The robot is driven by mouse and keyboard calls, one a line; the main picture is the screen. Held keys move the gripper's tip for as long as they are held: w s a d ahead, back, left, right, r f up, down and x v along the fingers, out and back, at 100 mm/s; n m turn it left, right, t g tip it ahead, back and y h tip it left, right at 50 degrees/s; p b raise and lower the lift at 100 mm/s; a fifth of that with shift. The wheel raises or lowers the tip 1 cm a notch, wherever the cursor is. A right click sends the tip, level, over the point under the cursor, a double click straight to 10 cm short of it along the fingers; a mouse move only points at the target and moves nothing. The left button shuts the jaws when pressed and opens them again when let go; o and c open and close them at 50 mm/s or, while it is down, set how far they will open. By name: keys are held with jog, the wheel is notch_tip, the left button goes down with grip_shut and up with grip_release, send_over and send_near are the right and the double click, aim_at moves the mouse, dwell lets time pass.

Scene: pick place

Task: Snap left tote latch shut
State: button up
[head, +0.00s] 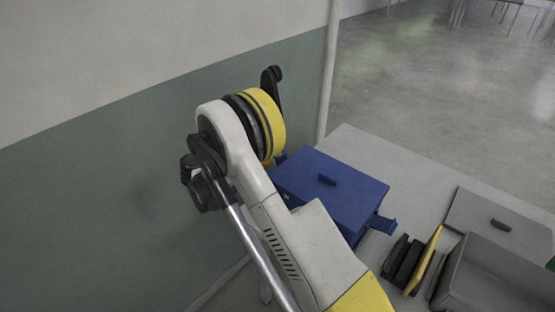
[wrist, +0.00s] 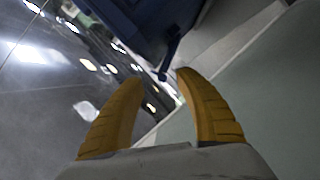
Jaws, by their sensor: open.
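The blue tote (head: 335,190) stands on the light grey table, its lid on top with a small raised handle. A small blue left latch (head: 281,158) shows at its left end, partly hidden by my arm. A right latch (head: 383,224) sticks outward at the other end. In the wrist view the dark blue tote (wrist: 150,22) fills the top middle, and a narrow blue latch-like piece (wrist: 171,50) hangs from it towards my fingertips. My gripper (wrist: 160,76) is open, its two yellow fingers apart with nothing seen between them. The head view hides the fingers.
A grey bin (head: 487,275) and a flat grey lid (head: 500,222) are at the right of the table (head: 365,150). A black and yellow object (head: 408,262) lies between tote and bin. A green and white wall (head: 110,190) rises on the left, close to my arm.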

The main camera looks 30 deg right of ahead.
jog(key=shift+b+x, duration=0.3)
jog(key=shift+x, duration=0.95)
